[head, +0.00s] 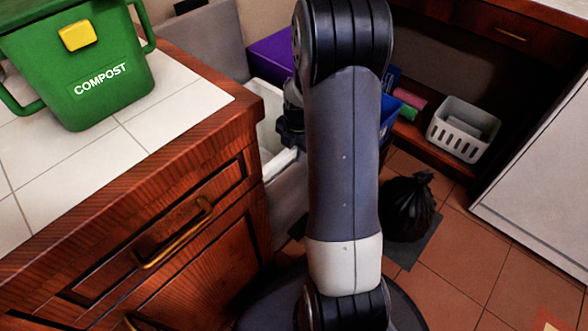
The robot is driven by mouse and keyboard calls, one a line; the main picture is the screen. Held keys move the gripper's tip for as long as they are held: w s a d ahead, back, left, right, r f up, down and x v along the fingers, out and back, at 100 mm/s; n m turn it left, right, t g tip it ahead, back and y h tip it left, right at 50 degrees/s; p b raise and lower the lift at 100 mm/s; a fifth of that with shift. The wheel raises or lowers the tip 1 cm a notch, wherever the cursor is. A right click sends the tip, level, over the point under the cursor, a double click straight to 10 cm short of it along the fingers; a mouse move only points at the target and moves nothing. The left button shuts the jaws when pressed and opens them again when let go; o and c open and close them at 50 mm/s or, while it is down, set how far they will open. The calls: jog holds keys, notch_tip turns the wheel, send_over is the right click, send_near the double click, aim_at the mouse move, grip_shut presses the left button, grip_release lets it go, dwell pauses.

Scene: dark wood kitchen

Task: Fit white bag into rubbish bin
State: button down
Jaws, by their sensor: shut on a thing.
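The rubbish bin (288,190) is a grey-white container, partly visible between the dark wood counter and my arm. Pale white material, which looks like the white bag (270,132), shows at its opening. I cannot tell how far the bag sits inside or around the rim. My gripper (290,128) is a dark shape at the bin's opening, just left of my arm. It is shut on the white bag, though its fingertips and the grip itself are largely hidden. My arm covers the right side of the bin.
A green compost caddy (85,65) stands on the tiled counter (190,95) at left. A tied black bag (408,207) lies on the floor to the right. A white basket (463,130) sits on a low shelf. Purple (270,57) and blue (390,112) containers stand behind my arm.

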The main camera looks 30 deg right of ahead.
aim_at(295, 167)
jog(key=shift+f+b, duration=0.85)
jog(key=shift+f, duration=2.2)
jog(key=shift+f, duration=0.15)
jog(key=c, duration=1.2)
grip_release()
jog(key=shift+c, duration=0.2)
jog(key=r+p, duration=0.1)
jog(key=r, duration=0.3)
jog(key=r+p, duration=0.1)
jog(key=r, duration=0.3)
jog(key=r+p, duration=0.2)
jog(key=r, duration=0.2)
jog(key=shift+s+d+r, duration=0.1)
jog(key=shift+s+r, duration=0.15)
jog(key=shift+s, duration=0.15)
jog(key=shift+f, duration=0.1)
jog(key=f+b, duration=0.1)
jog(key=f, duration=0.3)
jog(key=f+b, duration=0.2)
jog(key=f, duration=0.2)
jog(key=f+b, duration=0.1)
jog(key=f, duration=0.4)
jog(key=shift+w+b, duration=0.35)
jog(key=shift+b, duration=0.05)
jog(key=shift+r+p, duration=0.8)
jog(key=shift+r, duration=0.85)
